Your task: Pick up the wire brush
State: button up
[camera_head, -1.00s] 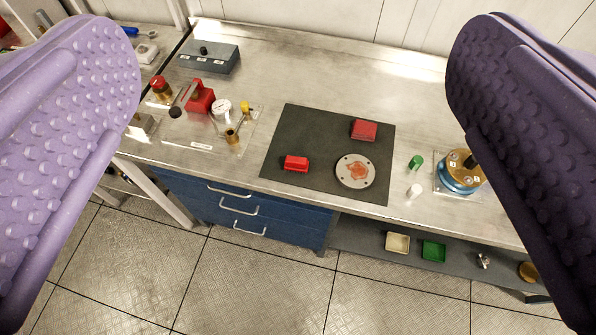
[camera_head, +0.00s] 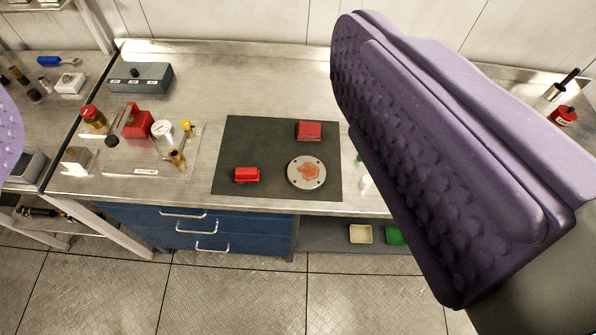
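I cannot surely make out the wire brush. A slim blue-handled tool (camera_head: 57,61) lies at the back of the left bench, too small to identify. A black-handled item (camera_head: 563,85) stands in a small metal holder at the far right, and I cannot tell whether it is a brush. My gripper (camera_head: 180,110) is open and empty, its fingers wide apart above the benches. Its right purple finger covers much of the right side, and only a sliver of the left finger shows at the left edge.
A dark mat (camera_head: 235,140) holds a red block (camera_head: 309,131), a smaller red block (camera_head: 246,174) and a round flange (camera_head: 306,172). Fittings on a clear plate (camera_head: 120,170) and a grey box (camera_head: 140,77) stand left of it. Blue drawers (camera_head: 196,232) are below. The right finger hides part of the bench.

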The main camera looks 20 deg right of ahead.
aim_at(246, 174)
jog(key=i+j+z, duration=0.7)
jog(key=i, duration=0.15)
jog(key=i+j+z, duration=0.35)
jog(key=i+j, duration=0.05)
